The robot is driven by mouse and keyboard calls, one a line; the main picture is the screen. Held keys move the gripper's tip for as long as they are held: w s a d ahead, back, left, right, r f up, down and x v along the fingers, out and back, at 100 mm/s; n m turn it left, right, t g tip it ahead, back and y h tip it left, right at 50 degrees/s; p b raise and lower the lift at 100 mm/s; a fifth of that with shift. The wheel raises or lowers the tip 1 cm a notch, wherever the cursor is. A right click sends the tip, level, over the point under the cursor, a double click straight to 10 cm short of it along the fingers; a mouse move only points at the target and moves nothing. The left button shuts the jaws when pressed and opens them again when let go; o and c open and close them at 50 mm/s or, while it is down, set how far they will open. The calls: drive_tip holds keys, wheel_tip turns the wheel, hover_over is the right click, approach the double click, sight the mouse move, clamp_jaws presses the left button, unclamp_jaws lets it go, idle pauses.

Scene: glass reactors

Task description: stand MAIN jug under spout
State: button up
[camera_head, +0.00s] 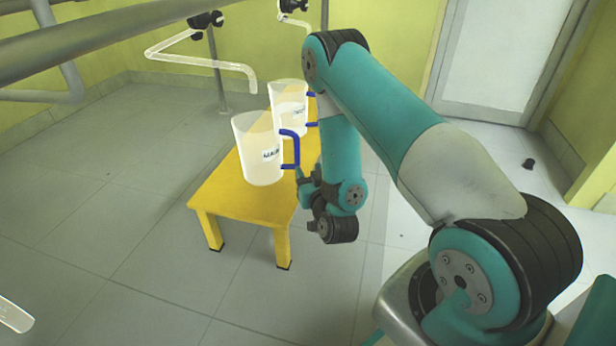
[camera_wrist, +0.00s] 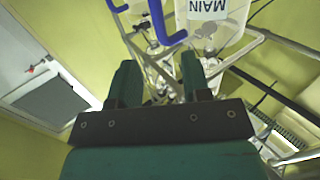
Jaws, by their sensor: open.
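The MAIN jug (camera_head: 258,160) is clear, with a blue handle (camera_head: 290,150) facing right. It stands upright on the near part of a yellow bench (camera_head: 235,205). A glass spout pipe (camera_head: 200,60) comes from the left, and its bent-down end shows just above the jug in the picture; I cannot tell whether it is over the mouth. My gripper (camera_wrist: 160,82) is open and empty in the wrist view. The MAIN jug (camera_wrist: 207,12) and its handle (camera_wrist: 160,26) show upside down beyond the fingertips, apart from them. In the head view my fingers are mostly hidden.
A second clear jug (camera_head: 288,95) with a blue handle stands behind on the same bench, its label unreadable. Another glass spout (camera_head: 296,20) shows above it. Metal rails (camera_head: 100,45) cross the upper left. The tiled floor (camera_head: 110,220) left of the bench is free.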

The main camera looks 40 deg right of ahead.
drive_tip(key=w+a+r+n+g+y, duration=0.1)
drive_tip(key=a+r+n+g+y, duration=0.15)
drive_tip(key=a+r+y, duration=0.45)
drive_tip(key=w+a+r+n+g+y, duration=0.1)
drive_tip(key=a+r+n+g+y, duration=0.2)
drive_tip(key=a, duration=0.7)
drive_tip(key=s+a+r+n+g+y, duration=0.1)
drive_tip(key=s+a+r+n+g, duration=0.1)
drive_tip(key=s+a+r+g, duration=0.45)
drive_tip(key=s+a+r+n+g+y, duration=0.1)
drive_tip(key=s+r+g, duration=0.15)
drive_tip(key=s, duration=0.75)
drive_tip(key=s+d+r+n+g+h, duration=0.2)
drive_tip(key=s+r, duration=0.1)
drive_tip(key=s, duration=0.7)
drive_tip(key=shift+s+r+g, duration=0.25)
drive_tip(key=shift+s+g, duration=0.05)
drive_tip(key=shift+g, duration=0.05)
drive_tip(key=shift+d, duration=0.1)
wheel_tip(320, 180, up, 52)
drive_tip(key=p, duration=5.2)
drive_tip(key=shift+r, duration=0.15)
